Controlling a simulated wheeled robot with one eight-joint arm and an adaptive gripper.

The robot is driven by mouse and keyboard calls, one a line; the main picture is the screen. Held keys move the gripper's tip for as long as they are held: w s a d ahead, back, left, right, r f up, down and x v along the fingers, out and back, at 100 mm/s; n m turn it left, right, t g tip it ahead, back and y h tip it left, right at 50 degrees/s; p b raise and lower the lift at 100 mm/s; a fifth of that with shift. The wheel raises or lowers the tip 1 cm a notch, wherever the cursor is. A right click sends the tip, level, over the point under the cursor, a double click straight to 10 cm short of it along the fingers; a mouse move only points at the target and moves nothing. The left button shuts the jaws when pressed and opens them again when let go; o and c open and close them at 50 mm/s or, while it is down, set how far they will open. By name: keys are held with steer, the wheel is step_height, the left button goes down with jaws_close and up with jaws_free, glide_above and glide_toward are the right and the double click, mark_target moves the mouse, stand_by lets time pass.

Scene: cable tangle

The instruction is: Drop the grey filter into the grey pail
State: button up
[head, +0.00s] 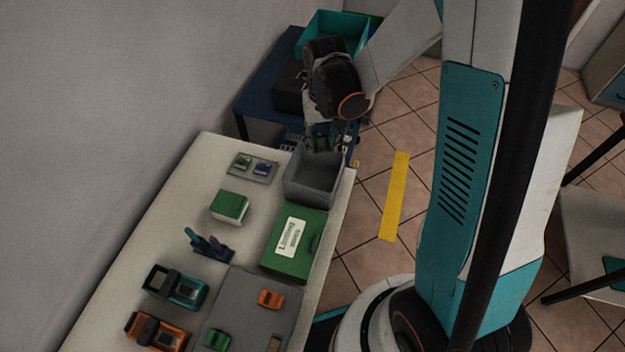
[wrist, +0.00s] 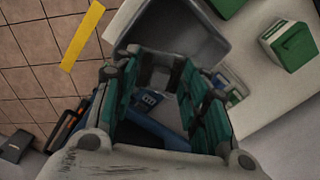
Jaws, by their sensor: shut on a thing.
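The grey pail (head: 312,186) is an open square bin at the far right corner of the white table. In the wrist view the grey pail (wrist: 185,28) lies just beyond my fingertips, at the top middle. My gripper (head: 325,140) points down near the far rim of the pail; its height over the rim is hard to judge. In the wrist view my gripper (wrist: 160,76) has its teal-padded fingers closed on a small dark grey thing, taken to be the grey filter (wrist: 160,78), mostly hidden between the fingertips. In the head view the filter cannot be made out.
A green case (head: 292,246) stands just in front of the pail, and a green-and-white box (head: 230,206) to its left. A small tray (head: 252,167) lies left of the pail. A blue table (head: 262,88) with a teal bin (head: 337,30) is behind. Tiled floor lies right.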

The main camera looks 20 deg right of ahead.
steer(key=shift+f+b, duration=0.55)
steer(key=shift+f, duration=0.65)
steer(key=o, duration=0.8)
steer(key=shift+r, duration=0.1)
step_height(320, 180, up, 12)
